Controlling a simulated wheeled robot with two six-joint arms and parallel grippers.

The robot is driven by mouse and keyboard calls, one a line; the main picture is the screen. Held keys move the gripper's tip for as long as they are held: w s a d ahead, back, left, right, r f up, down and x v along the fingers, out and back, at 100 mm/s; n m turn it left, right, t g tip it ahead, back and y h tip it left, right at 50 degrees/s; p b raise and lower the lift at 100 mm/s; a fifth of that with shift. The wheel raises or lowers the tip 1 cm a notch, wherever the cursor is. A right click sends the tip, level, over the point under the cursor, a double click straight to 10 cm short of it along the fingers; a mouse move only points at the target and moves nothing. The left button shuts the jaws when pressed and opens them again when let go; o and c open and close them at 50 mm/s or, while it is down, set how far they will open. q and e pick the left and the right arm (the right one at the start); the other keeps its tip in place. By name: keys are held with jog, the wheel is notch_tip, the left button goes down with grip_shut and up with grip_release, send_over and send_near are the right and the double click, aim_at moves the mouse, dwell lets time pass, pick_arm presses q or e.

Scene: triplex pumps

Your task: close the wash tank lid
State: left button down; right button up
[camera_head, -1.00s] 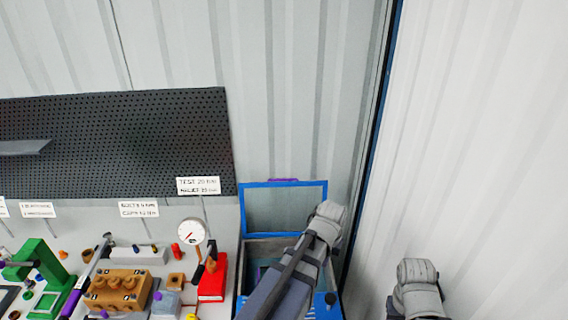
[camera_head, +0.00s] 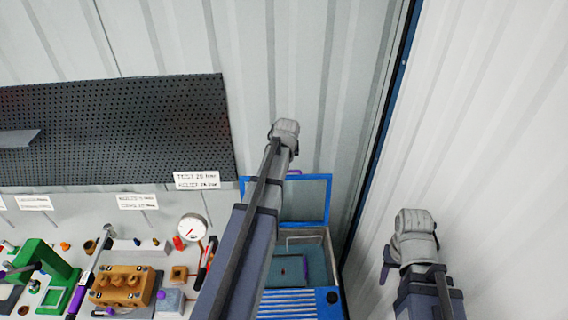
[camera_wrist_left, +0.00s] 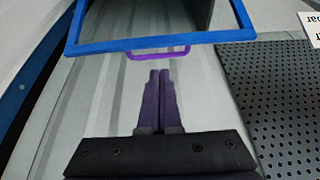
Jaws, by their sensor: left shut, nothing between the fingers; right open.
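The wash tank (camera_head: 331,262) stands at the right end of the bench with its blue-framed lid (camera_head: 328,203) raised upright and its inside showing. A purple handle (camera_head: 294,172) is on the lid's top edge, partly behind my left arm. In the left wrist view, the lid frame (camera_wrist_left: 160,43) and purple handle (camera_wrist_left: 157,54) lie just beyond my left gripper (camera_wrist_left: 160,72). Its purple fingers are shut and empty, and I see a small gap to the handle. In the head view my left gripper is hidden by its wrist. My right gripper (camera_head: 386,266) is open, right of the tank, mostly hidden.
A black pegboard (camera_head: 120,130) is on the wall, left of the lid. A gauge (camera_head: 192,228), a brown pump block (camera_head: 122,286) and a green press (camera_head: 45,265) are on the bench left of the tank. Corrugated walls stand close behind and to the right.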

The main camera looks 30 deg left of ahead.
pick_arm(q)
jog(key=shift+r, duration=0.1)
jog(key=b+x, duration=0.9)
jog(key=x, duration=0.1)
jog(key=shift+a, duration=0.1)
dwell(0.4)
